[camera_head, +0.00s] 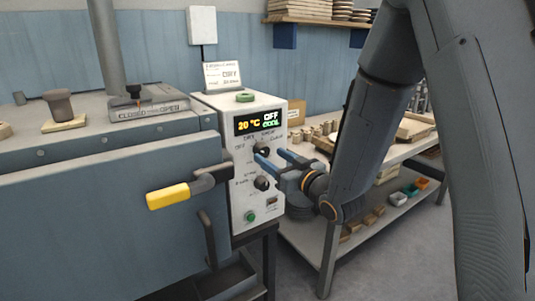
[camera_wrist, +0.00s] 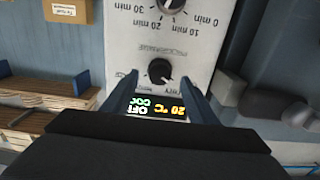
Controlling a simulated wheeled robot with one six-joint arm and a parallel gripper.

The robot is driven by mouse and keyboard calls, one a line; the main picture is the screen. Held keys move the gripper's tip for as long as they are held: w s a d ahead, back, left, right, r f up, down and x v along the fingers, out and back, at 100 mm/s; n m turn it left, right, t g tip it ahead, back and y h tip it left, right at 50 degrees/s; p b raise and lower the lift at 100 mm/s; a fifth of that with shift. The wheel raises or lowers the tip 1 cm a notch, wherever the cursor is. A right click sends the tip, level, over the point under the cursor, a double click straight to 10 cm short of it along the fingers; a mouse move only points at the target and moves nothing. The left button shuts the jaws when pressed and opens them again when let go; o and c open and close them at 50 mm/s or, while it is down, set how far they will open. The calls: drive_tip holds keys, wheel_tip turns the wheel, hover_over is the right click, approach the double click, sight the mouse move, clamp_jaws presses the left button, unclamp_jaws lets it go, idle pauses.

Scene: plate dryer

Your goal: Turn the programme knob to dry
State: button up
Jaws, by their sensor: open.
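The programme knob (camera_wrist: 160,70) is black and round, on the pale control panel (camera_wrist: 205,45). In the wrist view, which is upside down, it lies between and just beyond the fingertips of my gripper (camera_wrist: 160,80). In the head view the upper knob (camera_head: 263,150) is partly behind the blue fingers of my gripper (camera_head: 273,159). The gripper is open, with nothing held. I cannot make out a clear gap or contact at the knob. The lit display (camera_head: 259,122) reads 20 °C, OFF and COOL. The knob's pointer is too small to read surely.
A timer knob (camera_head: 262,183) and a green button (camera_head: 250,216) sit lower on the panel. A yellow-gripped door handle (camera_head: 168,196) juts out left of the panel. A shelved workbench (camera_head: 330,222) with wooden pieces stands to the right, behind my arm.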

sight(265, 153)
drive_tip(key=shift+x, duration=1.6)
drive_tip(key=shift+c, duration=0.3)
drive_tip(key=c, duration=1)
drive_tip(key=shift+m, duration=0.3)
drive_tip(key=m+p, duration=0.1)
drive_tip(key=m, duration=0.2)
drive_tip(key=shift+s, duration=0.1)
drive_tip(key=shift+m+p, duration=0.35)
drive_tip(key=shift+m, duration=1.75)
